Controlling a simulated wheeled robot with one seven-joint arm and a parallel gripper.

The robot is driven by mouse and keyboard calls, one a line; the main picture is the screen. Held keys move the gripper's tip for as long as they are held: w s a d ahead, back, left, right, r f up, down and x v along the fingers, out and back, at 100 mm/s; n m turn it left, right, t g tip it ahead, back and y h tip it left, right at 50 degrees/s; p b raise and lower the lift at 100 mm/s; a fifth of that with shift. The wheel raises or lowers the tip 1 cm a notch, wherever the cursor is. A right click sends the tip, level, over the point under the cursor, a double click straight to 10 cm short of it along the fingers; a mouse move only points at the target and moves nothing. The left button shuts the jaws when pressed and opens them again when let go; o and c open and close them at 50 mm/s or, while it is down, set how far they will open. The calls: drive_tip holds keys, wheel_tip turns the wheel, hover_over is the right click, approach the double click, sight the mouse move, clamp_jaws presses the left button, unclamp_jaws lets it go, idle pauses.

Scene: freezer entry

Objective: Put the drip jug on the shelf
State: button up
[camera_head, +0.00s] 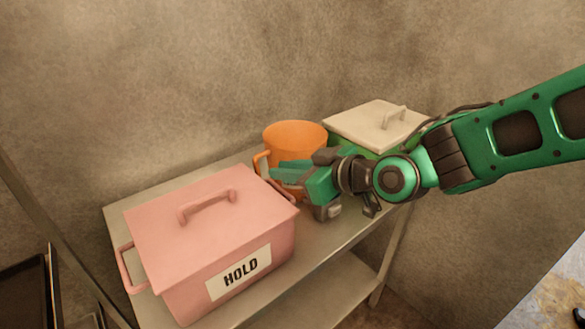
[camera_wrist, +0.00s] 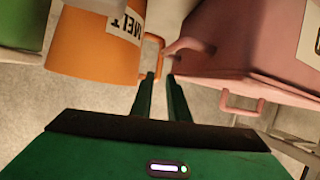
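The drip jug is an orange jug (camera_head: 296,134) that stands upright on a metal shelf unit's top (camera_head: 326,236), between a pink box and a lidded container. In the wrist view the jug (camera_wrist: 95,50) carries a label reading "MELT", and its handle (camera_wrist: 152,48) faces the pink box. My gripper (camera_head: 275,172) is in front of the jug, its fingers pointing toward the handle. In the wrist view my gripper (camera_wrist: 160,76) shows a narrow gap between its fingers, with the tips close to the handle. I cannot tell whether they touch it.
A pink lidded box (camera_head: 170,260) labelled "HOLD" sits close at the left. A green container with a pale lid (camera_head: 372,124) stands at the right, behind my arm. A lower tier (camera_head: 325,290) shows below the top. Dark trays (camera_head: 25,295) are at the far left.

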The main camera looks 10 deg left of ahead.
drive_tip(key=x, duration=0.8)
drive_tip(key=shift+w, duration=0.2)
drive_tip(key=shift+a+r, duration=0.1)
drive_tip(key=shift+a, duration=0.05)
drive_tip(key=shift+c, duration=0.6)
clamp_jaws()
